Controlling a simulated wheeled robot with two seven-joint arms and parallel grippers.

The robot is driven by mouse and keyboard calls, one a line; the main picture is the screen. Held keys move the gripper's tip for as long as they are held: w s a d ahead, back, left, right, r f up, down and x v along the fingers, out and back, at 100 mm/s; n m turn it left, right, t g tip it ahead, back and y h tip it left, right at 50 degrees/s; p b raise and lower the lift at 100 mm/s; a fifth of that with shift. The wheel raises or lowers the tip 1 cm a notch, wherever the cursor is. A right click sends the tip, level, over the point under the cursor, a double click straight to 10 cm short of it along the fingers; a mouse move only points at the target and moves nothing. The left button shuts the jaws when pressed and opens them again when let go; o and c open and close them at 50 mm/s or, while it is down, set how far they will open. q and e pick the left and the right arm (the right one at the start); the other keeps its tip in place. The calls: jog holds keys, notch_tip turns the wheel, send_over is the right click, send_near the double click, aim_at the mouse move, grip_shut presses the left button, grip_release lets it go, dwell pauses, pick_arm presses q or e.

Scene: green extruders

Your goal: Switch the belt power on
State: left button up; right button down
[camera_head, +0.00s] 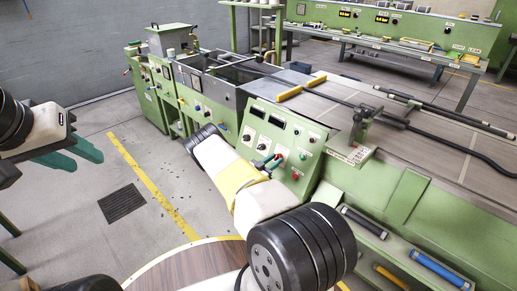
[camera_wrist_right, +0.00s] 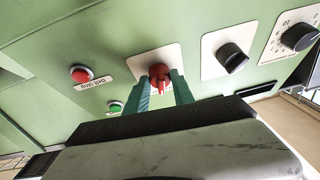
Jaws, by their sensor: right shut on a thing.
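The control panel (camera_head: 285,135) is a sloped green face on the machine in the head view. A red rotary switch (camera_wrist_right: 160,72) on a pale plate is at the middle of the right wrist view. My right gripper (camera_wrist_right: 163,87) has its green fingers on either side of this switch and is shut on it; the switch's handle points roughly along the fingers. The right gripper (camera_head: 271,161) also shows at the panel in the head view, mostly behind my wrist. My left gripper (camera_head: 86,158) is at the far left, its teal fingers apart and empty, over the floor.
A red button (camera_wrist_right: 81,74) labelled belt stop and a green button (camera_wrist_right: 115,106) are left of the switch. Black knobs (camera_wrist_right: 232,58) are to its right. The conveyor (camera_head: 330,110) stretches right, with black rods on it.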

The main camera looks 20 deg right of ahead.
jog(key=shift+w+a+r+m+g, duration=0.15)
jog(key=shift+m+g, duration=0.7)
jog(key=shift+m, duration=1.1)
jog(key=shift+w+d+f+m+g, duration=0.1)
jog(key=shift+m+g, duration=0.7)
jog(key=shift+m, duration=1.2)
jog(key=shift+w+a+r+m+g, duration=0.15)
jog(key=shift+m+g, duration=0.7)
jog(key=shift+m, duration=1.1)
jog(key=shift+f, duration=0.1)
jog(key=c, duration=1.1)
grip_release()
jog(key=shift+d, duration=0.1)
jog(key=a, duration=0.5)
jog(key=s+a, duration=0.1)
jog(key=a, duration=0.1)
jog(key=shift+a+r, duration=0.3)
jog(key=shift+a, duration=0.1)
